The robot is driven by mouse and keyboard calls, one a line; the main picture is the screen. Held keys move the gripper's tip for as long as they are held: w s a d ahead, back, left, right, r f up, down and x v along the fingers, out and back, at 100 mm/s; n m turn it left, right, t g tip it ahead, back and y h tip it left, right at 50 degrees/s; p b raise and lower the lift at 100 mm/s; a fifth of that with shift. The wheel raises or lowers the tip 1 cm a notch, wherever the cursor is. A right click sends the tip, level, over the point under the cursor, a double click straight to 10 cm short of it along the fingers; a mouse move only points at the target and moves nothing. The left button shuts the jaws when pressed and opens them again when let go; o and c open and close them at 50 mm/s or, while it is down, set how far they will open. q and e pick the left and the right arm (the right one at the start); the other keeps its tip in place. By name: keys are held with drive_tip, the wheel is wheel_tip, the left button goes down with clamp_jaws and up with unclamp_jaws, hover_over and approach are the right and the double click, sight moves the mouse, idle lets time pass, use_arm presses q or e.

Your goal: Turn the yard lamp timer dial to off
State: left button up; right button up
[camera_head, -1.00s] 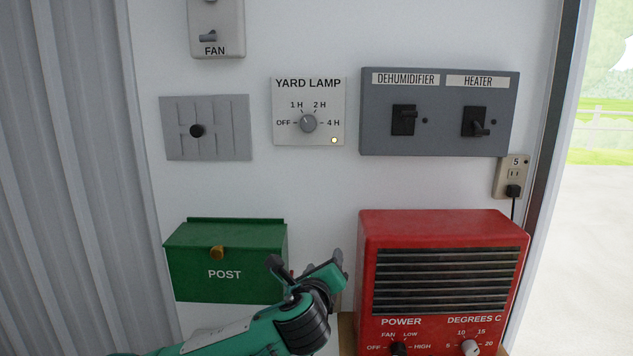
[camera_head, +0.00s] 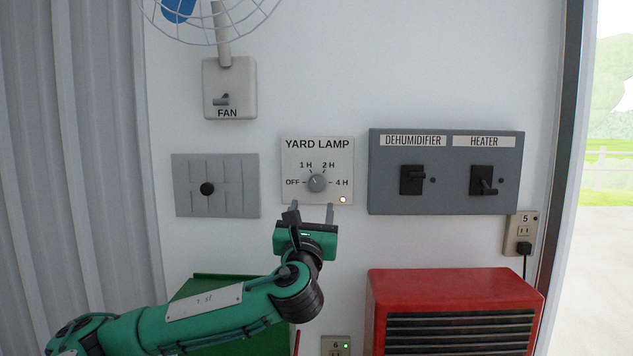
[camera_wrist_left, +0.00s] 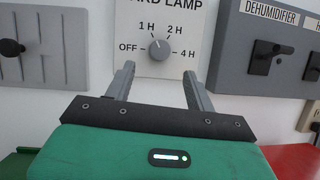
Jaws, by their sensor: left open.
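The yard lamp timer panel (camera_head: 290,150) is a pale plate on the wall. Its round grey dial (camera_head: 317,183) has marks for OFF, 1 H, 2 H and 4 H. The dial's pointer seems to face up and left, near 1 H; its exact setting is hard to tell. A small yellow light (camera_head: 343,199) glows at the plate's lower right. My left gripper (camera_head: 312,210) is open and empty just below the dial, fingers pointing up. In the left wrist view the dial (camera_wrist_left: 160,49) shows beyond and between the two fingertips, apart from them. My right gripper is out of view.
A grey slotted plate with a black knob (camera_head: 207,189) is at left, and the fan switch (camera_head: 222,99) is above. The dehumidifier and heater switch box (camera_head: 445,190) is at right. The red heater (camera_head: 455,285) and green post box (camera_head: 215,284) stand below.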

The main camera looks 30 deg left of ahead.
sight(317, 185)
use_arm(q)
drive_tip(key=p+x, duration=0.3)
drive_tip(key=x, duration=0.5)
drive_tip(key=shift+d+r, duration=0.1)
drive_tip(key=shift+w+a+r, duration=0.1)
drive_tip(key=shift+w+a, duration=0.1)
drive_tip(key=shift+w, duration=0.1)
drive_tip(key=c, duration=0.9)
drive_tip(key=shift+c, duration=0.3)
